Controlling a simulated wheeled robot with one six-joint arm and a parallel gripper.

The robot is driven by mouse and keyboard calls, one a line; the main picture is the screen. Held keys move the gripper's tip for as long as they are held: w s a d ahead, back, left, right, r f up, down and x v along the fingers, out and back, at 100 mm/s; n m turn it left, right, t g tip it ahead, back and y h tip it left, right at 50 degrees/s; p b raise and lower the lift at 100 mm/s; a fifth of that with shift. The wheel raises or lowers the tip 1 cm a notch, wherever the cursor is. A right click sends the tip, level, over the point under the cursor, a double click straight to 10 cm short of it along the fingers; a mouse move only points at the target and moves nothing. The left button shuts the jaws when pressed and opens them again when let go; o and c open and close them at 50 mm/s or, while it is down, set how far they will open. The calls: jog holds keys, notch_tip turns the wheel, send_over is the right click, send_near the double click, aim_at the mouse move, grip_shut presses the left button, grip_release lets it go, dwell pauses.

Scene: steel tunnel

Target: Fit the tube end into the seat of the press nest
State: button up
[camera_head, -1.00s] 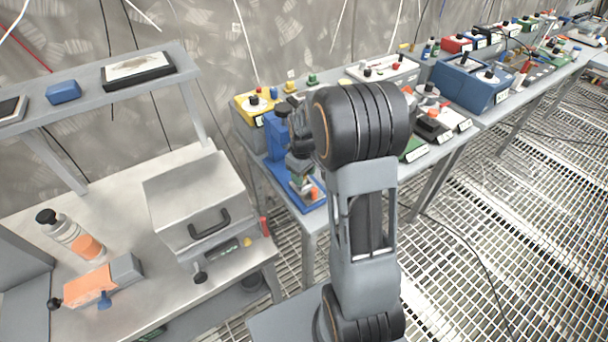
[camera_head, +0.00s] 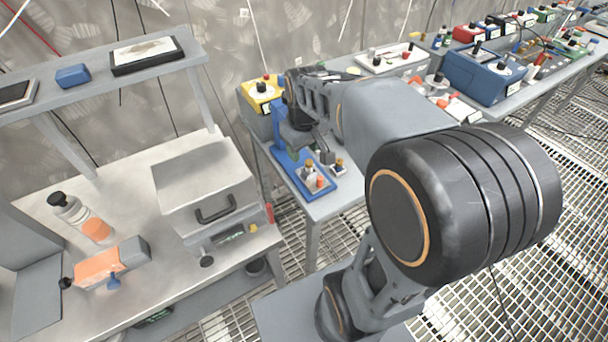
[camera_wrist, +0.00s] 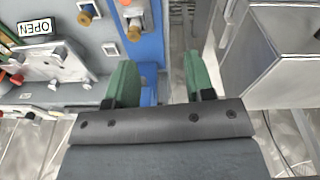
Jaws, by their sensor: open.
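A blue press stand (camera_head: 282,135) with a flat blue base is on the bench edge, just left of my arm. Small pieces with orange and brass tops (camera_head: 316,178) stand on its base. I cannot tell which is the tube end or the seat. My gripper (camera_head: 308,148) is over the base, partly hidden by my wrist. In the wrist view my gripper (camera_wrist: 160,76) has its two green fingers apart with nothing between them. The blue base (camera_wrist: 150,42) shows ahead of the left finger, with a brass-topped piece (camera_wrist: 134,30) at its edge.
A steel box with a black handle (camera_head: 205,190) stands close on the left. A yellow box (camera_head: 262,92) is behind the press, and a blue box (camera_head: 480,78) farther right.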

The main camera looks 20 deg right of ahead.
jog(key=s+a+f+m+t, duration=0.1)
jog(key=s+a, duration=0.3)
jog(key=s, duration=0.5)
jog(key=shift+s+a+m+t, duration=0.25)
jog(key=shift+m+t, duration=0.35)
jog(key=shift+m, duration=0.2)
